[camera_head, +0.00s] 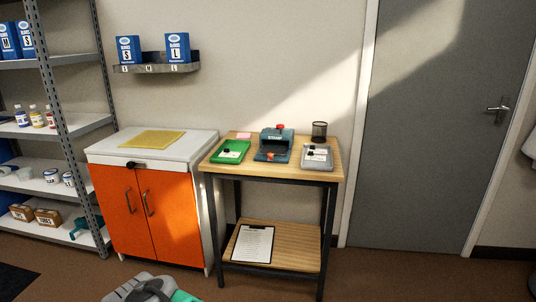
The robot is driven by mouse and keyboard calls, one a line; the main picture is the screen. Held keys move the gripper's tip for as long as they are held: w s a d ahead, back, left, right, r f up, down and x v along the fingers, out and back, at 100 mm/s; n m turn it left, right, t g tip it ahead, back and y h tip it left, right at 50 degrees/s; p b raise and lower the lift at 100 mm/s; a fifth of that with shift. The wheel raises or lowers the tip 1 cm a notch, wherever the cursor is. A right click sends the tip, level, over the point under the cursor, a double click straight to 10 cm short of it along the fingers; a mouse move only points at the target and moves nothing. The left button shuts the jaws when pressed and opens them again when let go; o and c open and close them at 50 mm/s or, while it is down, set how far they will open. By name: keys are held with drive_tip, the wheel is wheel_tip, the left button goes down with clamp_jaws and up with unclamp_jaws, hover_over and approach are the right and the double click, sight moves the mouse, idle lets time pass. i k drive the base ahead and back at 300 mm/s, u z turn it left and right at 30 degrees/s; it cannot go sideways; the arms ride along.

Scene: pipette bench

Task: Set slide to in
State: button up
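A teal device marked STAMP (275,139) stands at the back middle of the wooden bench (257,170). It has a red part on top and a small red-orange piece low at its front. I cannot tell which part is the slide, or whether it is in or out. A green tray (219,155) with a pale label and a small dark piece lies left of the device. A grey tray (323,164) with a similar label and dark piece lies to its right. My gripper does not show.
A black mesh cup (319,131) and a pink pad (244,135) stand at the bench's back. A clipboard (253,244) is on the lower shelf. Left is an orange cabinet (174,221) with a yellow mat (153,138). Floor right of the bench is clear.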

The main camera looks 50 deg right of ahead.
sight(270, 151)
drive_tip(key=z, duration=0.6)
drive_tip(key=i, duration=0.6)
drive_tip(key=z, duration=0.75)
drive_tip(key=i, duration=0.9)
drive_tip(key=u, duration=0.65)
drive_tip(key=i, duration=0.55)
drive_tip(key=u, duration=0.55)
